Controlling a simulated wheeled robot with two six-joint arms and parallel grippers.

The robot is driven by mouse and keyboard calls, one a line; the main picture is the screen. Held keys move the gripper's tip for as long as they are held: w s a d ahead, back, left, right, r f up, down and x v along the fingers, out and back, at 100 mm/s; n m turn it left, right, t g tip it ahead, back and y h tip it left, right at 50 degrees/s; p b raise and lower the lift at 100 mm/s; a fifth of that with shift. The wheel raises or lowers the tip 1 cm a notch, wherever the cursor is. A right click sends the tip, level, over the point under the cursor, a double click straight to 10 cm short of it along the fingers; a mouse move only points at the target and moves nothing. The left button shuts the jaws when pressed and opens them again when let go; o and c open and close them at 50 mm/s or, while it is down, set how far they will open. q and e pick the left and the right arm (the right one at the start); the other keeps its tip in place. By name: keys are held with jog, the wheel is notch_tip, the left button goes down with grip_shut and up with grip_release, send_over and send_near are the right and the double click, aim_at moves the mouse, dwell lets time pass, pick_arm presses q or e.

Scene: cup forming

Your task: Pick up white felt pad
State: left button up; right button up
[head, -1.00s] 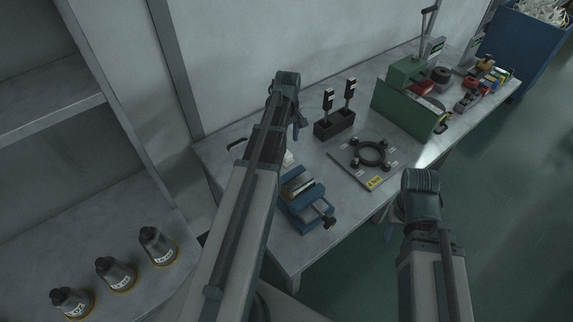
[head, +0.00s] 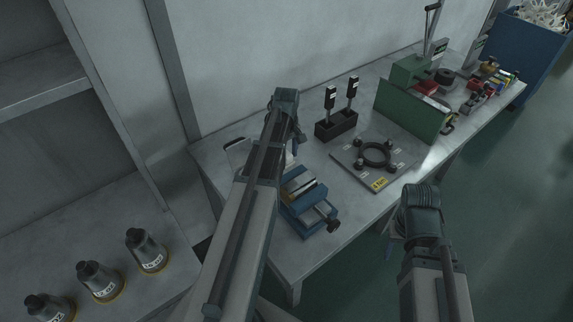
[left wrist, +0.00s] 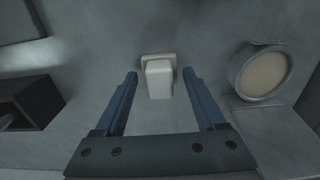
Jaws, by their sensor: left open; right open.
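The white felt pad (left wrist: 158,80) shows in the left wrist view as a small pale block with a wider, flat part at its far end. My left gripper (left wrist: 160,88) is open, with one blue finger on each side of the pad and a gap on both sides. In the head view my left gripper (head: 294,146) is low over the left part of the bench, and my arm hides most of the pad there. My right gripper (head: 390,246) is partly hidden behind its own wrist, off the bench's front edge, and looks empty.
A round dish with a tan inside (left wrist: 264,74) lies right of the pad, and a dark block (left wrist: 30,102) lies left.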

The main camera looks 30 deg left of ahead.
pick_arm(q)
grip_shut()
dwell(0.3)
jog(key=shift+r, duration=0.15)
notch_tip(320, 180, up, 10)
jog(key=p, duration=1)
